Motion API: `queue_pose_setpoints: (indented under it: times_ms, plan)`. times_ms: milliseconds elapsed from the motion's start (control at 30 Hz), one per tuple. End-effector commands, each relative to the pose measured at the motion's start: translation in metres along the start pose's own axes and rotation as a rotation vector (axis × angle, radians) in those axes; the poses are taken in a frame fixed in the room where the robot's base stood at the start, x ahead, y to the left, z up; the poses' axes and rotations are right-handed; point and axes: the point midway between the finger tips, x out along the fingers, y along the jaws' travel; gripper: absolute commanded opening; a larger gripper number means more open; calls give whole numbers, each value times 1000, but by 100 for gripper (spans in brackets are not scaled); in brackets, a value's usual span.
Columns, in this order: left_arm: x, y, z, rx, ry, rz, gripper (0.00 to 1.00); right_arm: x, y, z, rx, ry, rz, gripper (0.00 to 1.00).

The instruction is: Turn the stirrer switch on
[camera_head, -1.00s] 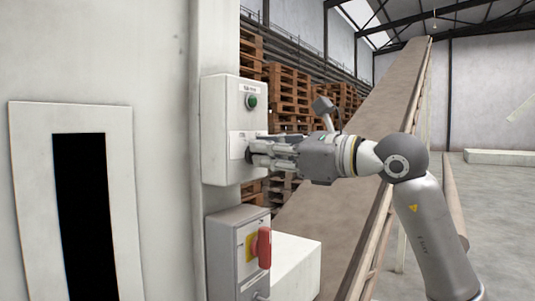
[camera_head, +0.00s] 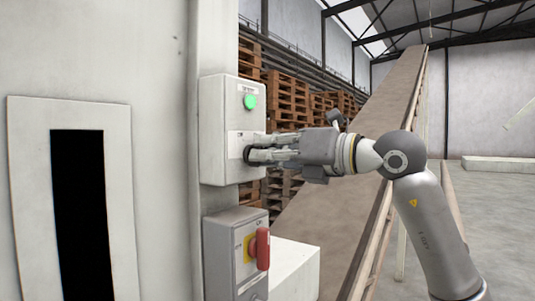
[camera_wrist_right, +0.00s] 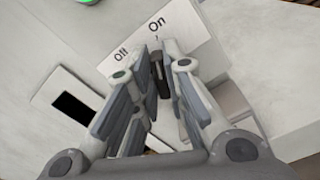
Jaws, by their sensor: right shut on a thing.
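The stirrer switch box (camera_head: 218,130) is a white box on the pale machine wall, with a green lamp (camera_head: 250,102) that is lit. Below the lamp, my right gripper (camera_head: 250,155) is at the box front, its fingers at the switch. In the right wrist view the black switch knob (camera_wrist_right: 160,76) is between the fingertips, under a white label (camera_wrist_right: 150,38) reading "Off" and "On". The knob points toward the "On" side. My right gripper is shut on the knob, which its fingers mostly hide in the head view. My left gripper is not in view.
A grey box with a red rotary handle (camera_head: 263,249) on a yellow plate is just below the switch box. A sloping conveyor (camera_head: 345,190) runs behind my right arm. Stacked pallets (camera_head: 287,100) stand at the back. A framed black slot (camera_head: 82,210) is at left.

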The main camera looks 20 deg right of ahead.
Motion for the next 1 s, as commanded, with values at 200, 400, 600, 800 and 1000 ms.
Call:
queue_pose_setpoints:
  times_ms: [200, 400, 600, 800, 1000]
  plan:
    - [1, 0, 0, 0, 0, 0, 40, -1, 0, 2, 58, -5, 0, 0]
    - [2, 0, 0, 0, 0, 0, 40, -1, 0, 2, 73, -6, 1, 0]
    - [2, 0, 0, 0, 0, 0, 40, -1, 0, 3, 75, -6, 1, 0]
    - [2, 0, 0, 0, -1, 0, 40, -1, 0, 3, 74, -6, 1, 24]
    - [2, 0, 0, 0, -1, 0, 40, 0, 0, 1, 73, -3, 0, 33]
